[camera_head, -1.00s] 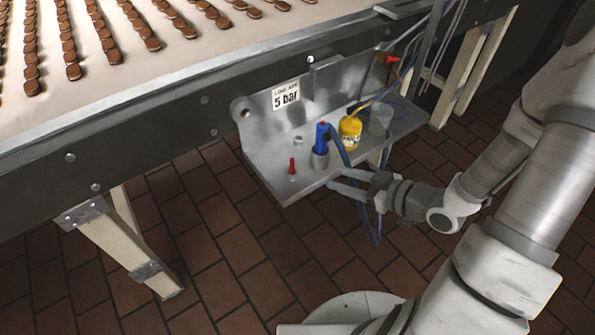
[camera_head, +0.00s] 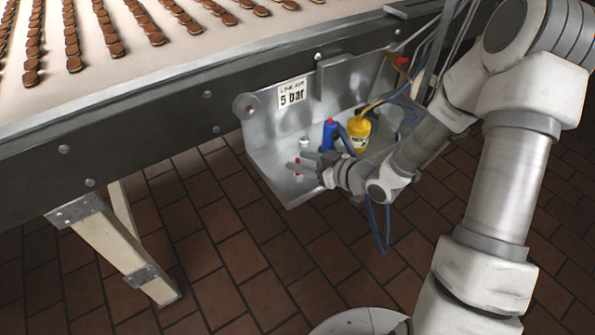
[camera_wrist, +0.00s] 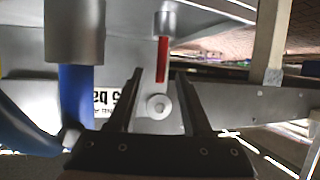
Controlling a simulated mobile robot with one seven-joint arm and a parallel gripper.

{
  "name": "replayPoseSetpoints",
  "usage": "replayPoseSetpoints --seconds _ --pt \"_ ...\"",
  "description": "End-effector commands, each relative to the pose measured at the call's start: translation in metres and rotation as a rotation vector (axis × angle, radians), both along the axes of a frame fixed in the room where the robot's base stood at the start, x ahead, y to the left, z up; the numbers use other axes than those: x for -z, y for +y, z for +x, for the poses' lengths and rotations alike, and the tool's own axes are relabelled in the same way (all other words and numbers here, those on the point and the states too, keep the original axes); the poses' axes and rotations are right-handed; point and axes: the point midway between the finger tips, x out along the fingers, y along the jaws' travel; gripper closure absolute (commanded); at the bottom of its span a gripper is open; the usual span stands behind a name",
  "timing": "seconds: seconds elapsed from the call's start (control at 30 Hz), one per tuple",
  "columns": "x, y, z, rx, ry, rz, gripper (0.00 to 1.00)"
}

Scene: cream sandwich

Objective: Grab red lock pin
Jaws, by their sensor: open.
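The red lock pin (camera_head: 298,160) stands upright near the front left of the metal shelf (camera_head: 275,184). In the wrist view, which looks upside down, the red pin (camera_wrist: 162,60) hangs from a grey metal socket (camera_wrist: 166,18). My gripper (camera_head: 296,164) is open, with its fingers at the pin and partly covering it. In the wrist view the pin's red end lies between the two fingertips of my gripper (camera_wrist: 161,74). I cannot tell whether either finger touches it.
A blue-handled tool (camera_head: 329,133) stands in a holder behind my gripper; its blue part (camera_wrist: 76,95) is close beside the fingers in the wrist view. A yellow bottle (camera_head: 357,133) and hoses are further right. The shelf's back wall carries a "5 bar" label (camera_head: 292,93).

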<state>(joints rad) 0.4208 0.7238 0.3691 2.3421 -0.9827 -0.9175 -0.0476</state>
Motion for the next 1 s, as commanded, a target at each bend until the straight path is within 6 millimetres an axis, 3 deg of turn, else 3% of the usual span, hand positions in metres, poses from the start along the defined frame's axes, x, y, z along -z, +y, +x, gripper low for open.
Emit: replayPoseSetpoints --seconds 0.13,0.4,0.67,1.0 --pt "0.0085 0.0119 0.0093 -0.001 0.0 -0.001 0.51" --pt "0.0078 0.0133 0.0112 0.0 0.001 -0.001 0.51" --pt "0.008 0.0132 0.011 0.0 0.001 -0.001 0.97" --pt "0.0078 0.0132 0.0109 0.0 0.001 -0.001 1.0"
